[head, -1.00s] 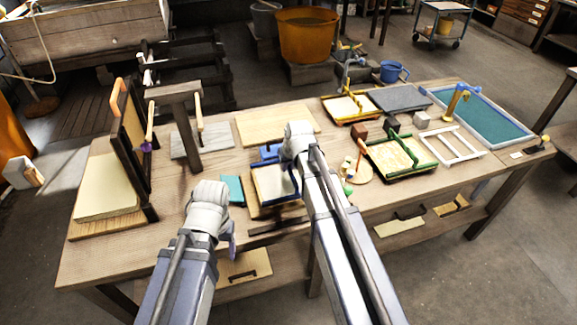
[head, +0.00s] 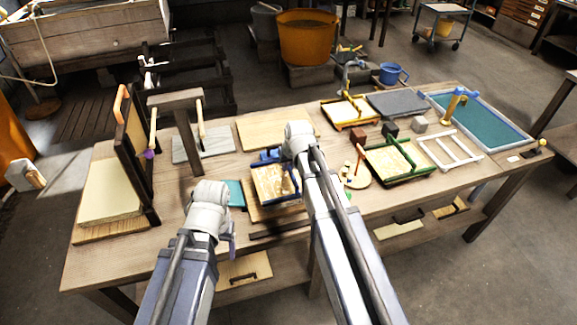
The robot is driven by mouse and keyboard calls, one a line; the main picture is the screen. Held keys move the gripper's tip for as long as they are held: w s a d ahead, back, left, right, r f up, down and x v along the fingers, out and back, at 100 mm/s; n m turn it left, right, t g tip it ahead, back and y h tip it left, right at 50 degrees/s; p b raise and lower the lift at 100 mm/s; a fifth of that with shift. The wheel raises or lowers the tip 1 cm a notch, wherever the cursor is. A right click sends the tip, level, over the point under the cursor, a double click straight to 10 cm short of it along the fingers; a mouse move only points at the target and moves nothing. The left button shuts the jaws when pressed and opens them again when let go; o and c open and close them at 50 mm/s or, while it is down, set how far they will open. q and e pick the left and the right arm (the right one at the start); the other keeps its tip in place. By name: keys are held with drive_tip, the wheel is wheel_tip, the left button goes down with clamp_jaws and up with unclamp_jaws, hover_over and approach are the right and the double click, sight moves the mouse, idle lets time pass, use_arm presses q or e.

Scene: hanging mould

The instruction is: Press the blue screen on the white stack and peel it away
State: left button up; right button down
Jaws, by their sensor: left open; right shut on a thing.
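The blue screen (head: 257,172), a blue-rimmed frame with a mottled tan face, is at the middle of the table, over a wooden board (head: 262,214). My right gripper (head: 294,172) is shut on it at its right side; the fingers are mostly hidden behind my arm. My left gripper (head: 231,237) is open and empty in front of the table's near edge, apart from the screen; its fingers barely show. The pale cream-white stack (head: 108,194) lies on a board at the table's left end, beside an upright brown frame.
A dark wooden post stand (head: 178,101) rises between stack and screen. A teal block (head: 236,192) lies left of the screen. A green frame (head: 395,160), a yellow frame (head: 348,112), a white rack (head: 449,150) and a teal-filled basin (head: 490,122) crowd the right side.

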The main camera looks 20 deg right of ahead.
drive_tip(key=shift+r+p, duration=3.05)
drive_tip(key=shift+r, duration=0.25)
